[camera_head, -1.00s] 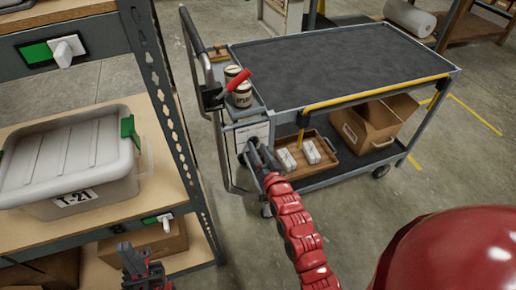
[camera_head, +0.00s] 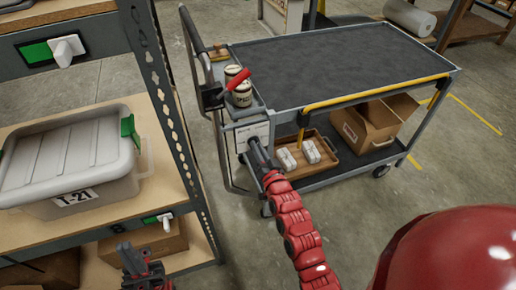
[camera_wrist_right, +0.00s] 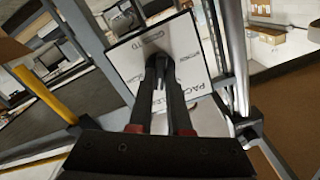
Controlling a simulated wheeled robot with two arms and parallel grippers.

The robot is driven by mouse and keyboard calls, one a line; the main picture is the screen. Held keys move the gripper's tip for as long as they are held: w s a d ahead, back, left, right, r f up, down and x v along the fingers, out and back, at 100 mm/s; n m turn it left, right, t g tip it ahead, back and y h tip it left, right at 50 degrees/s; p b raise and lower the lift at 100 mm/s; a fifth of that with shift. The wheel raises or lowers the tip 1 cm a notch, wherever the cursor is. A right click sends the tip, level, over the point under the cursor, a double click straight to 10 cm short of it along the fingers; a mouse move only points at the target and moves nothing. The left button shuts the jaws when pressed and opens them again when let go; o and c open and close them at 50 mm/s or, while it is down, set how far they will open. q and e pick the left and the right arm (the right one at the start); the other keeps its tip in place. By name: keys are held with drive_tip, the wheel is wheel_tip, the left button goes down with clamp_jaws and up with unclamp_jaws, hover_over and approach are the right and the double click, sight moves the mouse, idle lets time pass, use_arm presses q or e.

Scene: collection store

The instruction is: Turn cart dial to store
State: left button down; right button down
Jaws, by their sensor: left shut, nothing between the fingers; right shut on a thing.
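The cart (camera_head: 228,127) stands right of the shelf, with a white label panel (camera_head: 254,133) on its handle end. In the right wrist view the panel (camera_wrist_right: 135,72) carries printed words, one starting "PAC"; the others are too blurred to read. My right gripper (camera_head: 256,147) reaches the panel; in its wrist view the fingertips (camera_wrist_right: 160,62) are shut on the dark dial at the panel's middle. The fingers mostly hide the dial, so its pointing direction cannot be told. My left gripper (camera_head: 126,252) is shut and empty, low by the shelf.
A red lever (camera_head: 238,82) and jars (camera_head: 241,95) are at the cart's handle end. A wooden tray (camera_head: 326,165) and an open cardboard box (camera_head: 365,126) sit on its lower deck. The shelf (camera_head: 185,140) with a grey bin (camera_head: 70,165) stands close on the left.

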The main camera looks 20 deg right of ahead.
drive_tip(key=shift+n, duration=0.3)
drive_tip(key=shift+a+f+n+b, duration=0.1)
drive_tip(key=shift+n+b, duration=1.25)
drive_tip(key=shift+n, duration=2.55)
drive_tip(key=shift+a+f+n+b, duration=0.1)
drive_tip(key=shift+n+b, duration=1.3)
drive_tip(key=shift+n, duration=2.5)
drive_tip(key=shift+a+f+n+b, duration=0.1)
drive_tip(key=shift+n+b, duration=1.25)
drive_tip(key=shift+n, duration=2.55)
drive_tip(key=shift+r, duration=0.1)
drive_tip(key=c, duration=0.9)
unclamp_jaws()
drive_tip(key=shift+o, duration=0.2)
